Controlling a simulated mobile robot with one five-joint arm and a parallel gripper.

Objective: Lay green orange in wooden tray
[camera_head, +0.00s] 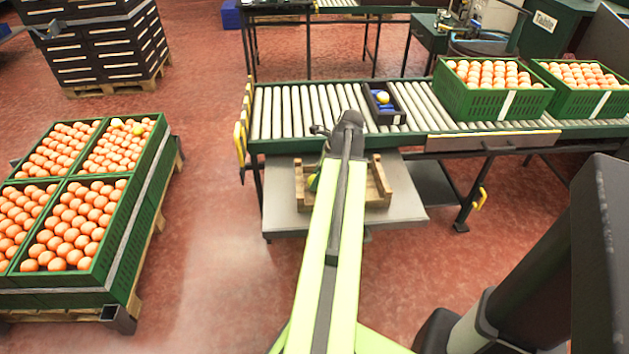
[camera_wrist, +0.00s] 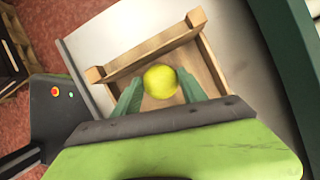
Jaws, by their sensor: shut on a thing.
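The green orange (camera_wrist: 160,82), yellow-green and round, is between the two fingers of my gripper (camera_wrist: 159,90) in the wrist view. My gripper is shut on it. The wooden tray (camera_wrist: 150,45) is right behind and below it; the orange lies within the tray's outline, but I cannot tell whether it touches the tray floor. In the head view the wooden tray (camera_head: 381,180) sits on a grey platform in front of the roller conveyor. My arm covers the tray's middle there and hides the orange.
The roller conveyor (camera_head: 300,110) carries a small dark box (camera_head: 399,118) with a yellow fruit and blue pieces, and green crates (camera_head: 490,103) of oranges at the right. More full green crates (camera_head: 130,240) stand on a pallet at the left. The red floor (camera_head: 215,220) between is clear.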

